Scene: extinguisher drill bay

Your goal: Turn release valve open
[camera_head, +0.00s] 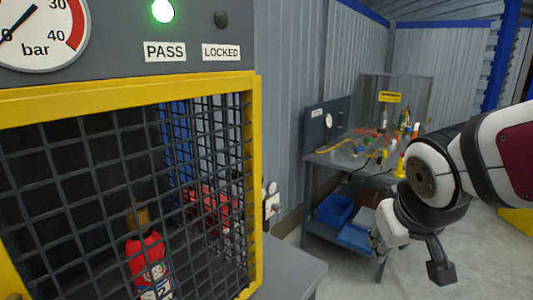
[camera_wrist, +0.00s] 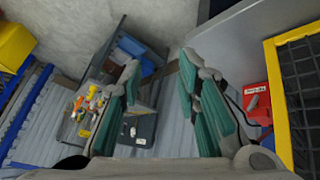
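My gripper (camera_head: 408,262) hangs at the right in the head view, well away from the caged test unit. In the wrist view its two teal-padded fingers (camera_wrist: 160,68) stand wide apart with nothing between them. A red box (camera_wrist: 265,116) with a white label and a small grey lever shows at the right of the wrist view, beside the yellow cage frame, outside the fingers. It may be the release valve; I cannot read its label. A small grey-white fitting (camera_head: 271,207) sits beside the cage in the head view; I cannot tell whether it is the valve.
A yellow-framed mesh cage (camera_head: 258,150) encloses a red extinguisher (camera_head: 147,265). Above it are a bar gauge (camera_head: 40,32), a lit green PASS lamp (camera_head: 162,11) and a dark LOCKED lamp (camera_head: 221,19). A cluttered workbench (camera_head: 345,160) with blue bins (camera_head: 335,211) stands behind my arm.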

